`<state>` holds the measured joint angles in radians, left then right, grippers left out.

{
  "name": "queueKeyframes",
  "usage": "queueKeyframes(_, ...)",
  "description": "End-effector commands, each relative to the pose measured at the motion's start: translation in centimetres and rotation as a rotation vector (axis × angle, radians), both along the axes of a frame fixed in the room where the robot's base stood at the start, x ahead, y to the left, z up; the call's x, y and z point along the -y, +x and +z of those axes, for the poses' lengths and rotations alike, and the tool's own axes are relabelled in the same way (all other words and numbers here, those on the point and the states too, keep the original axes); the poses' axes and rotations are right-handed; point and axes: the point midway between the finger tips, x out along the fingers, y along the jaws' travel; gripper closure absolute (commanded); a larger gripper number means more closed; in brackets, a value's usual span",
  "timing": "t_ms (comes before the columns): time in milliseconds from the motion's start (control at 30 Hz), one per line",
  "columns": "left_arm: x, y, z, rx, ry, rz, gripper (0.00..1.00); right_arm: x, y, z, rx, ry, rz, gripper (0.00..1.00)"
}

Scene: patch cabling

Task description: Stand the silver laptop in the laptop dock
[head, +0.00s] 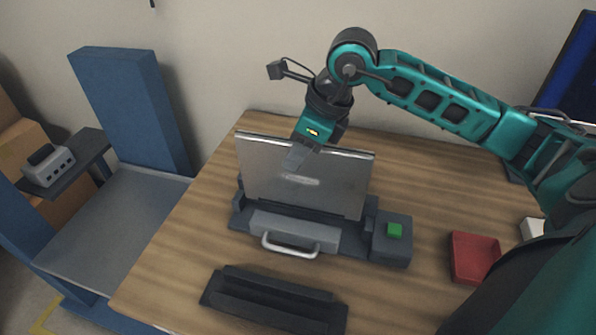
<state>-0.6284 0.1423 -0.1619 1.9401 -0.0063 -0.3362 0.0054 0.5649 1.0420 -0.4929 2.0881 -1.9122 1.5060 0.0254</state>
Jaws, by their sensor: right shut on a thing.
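The silver laptop (330,181) stands upright on its long edge, with its lower edge at the slot of the dark grey laptop dock (353,240). Whether it is fully seated cannot be told. The dock has a light grey front with a silver handle (290,248) and a green button (394,230) on its right part. My right gripper (299,155) is shut on the laptop's top edge, near the middle. Its arm comes in from the right. My left gripper is not in view.
A dark slotted tray (275,302) lies in front of the dock. A red tray (474,257) and a white item (533,230) are to the right. A monitor (578,75) stands at the back right. A blue-framed cart (130,105) is left of the table.

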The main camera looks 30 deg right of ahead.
Motion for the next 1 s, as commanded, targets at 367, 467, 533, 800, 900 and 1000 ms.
queueKeyframes(367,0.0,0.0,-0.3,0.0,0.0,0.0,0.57,0.0,0.0,-3.4,0.001,0.003,-0.001,1.0)
queueKeyframes(467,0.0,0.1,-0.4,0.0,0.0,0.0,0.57,0.0,0.1,-4.4,0.004,0.003,0.0,1.0)
queueKeyframes(533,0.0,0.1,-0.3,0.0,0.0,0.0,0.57,0.0,0.1,-4.5,0.006,0.002,0.0,1.0)
queueKeyframes(800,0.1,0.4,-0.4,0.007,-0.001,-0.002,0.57,0.0,0.1,-4.8,0.007,0.002,0.0,1.0)
queueKeyframes(900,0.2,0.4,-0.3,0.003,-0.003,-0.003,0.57,0.0,0.0,-4.9,0.001,0.001,0.0,0.66)
queueKeyframes(1000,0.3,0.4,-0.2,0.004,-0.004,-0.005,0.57,0.0,0.0,-4.9,0.001,0.001,0.0,0.57)
